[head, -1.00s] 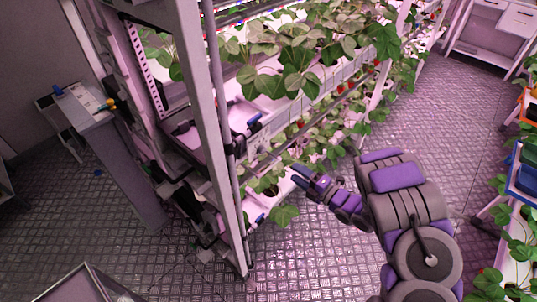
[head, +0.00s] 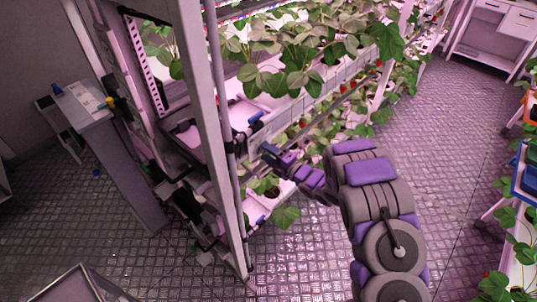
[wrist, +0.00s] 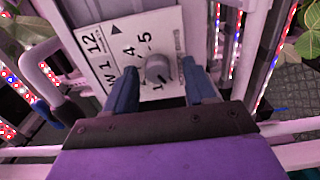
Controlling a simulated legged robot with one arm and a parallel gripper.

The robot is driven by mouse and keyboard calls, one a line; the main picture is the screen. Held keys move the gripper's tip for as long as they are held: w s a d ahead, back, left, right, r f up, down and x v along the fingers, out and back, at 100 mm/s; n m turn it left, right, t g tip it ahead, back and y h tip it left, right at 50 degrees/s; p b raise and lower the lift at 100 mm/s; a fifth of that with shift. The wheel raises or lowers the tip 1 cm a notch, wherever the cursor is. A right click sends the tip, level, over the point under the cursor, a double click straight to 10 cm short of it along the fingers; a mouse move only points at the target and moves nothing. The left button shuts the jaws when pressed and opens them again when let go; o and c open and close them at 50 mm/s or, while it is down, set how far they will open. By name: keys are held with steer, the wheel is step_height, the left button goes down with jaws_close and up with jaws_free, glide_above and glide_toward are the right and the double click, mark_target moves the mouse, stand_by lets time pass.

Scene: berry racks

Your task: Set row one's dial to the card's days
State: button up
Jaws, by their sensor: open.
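In the wrist view a white plate (wrist: 112,52) carries black print, with "W 1", "12", "4" and "5" readable and a black triangle. A round grey dial knob (wrist: 158,69) stands on it, partly over the numbers. I cannot tell which number it points to. My gripper (wrist: 162,76) is open, with one blue finger on each side of the knob's near side. I cannot tell whether they touch it. In the head view my gripper (head: 268,151) is at the rack's front edge. No card with days is readable.
The rack's grey upright post (head: 212,140) stands left of my gripper, with strawberry plants (head: 290,60) above and right. A grey stand (head: 115,150) with a pale sheet (head: 84,98) on top is farther left. The aisle floor (head: 440,140) is clear to the right.

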steer(key=shift+c, duration=0.3)
jaws_close()
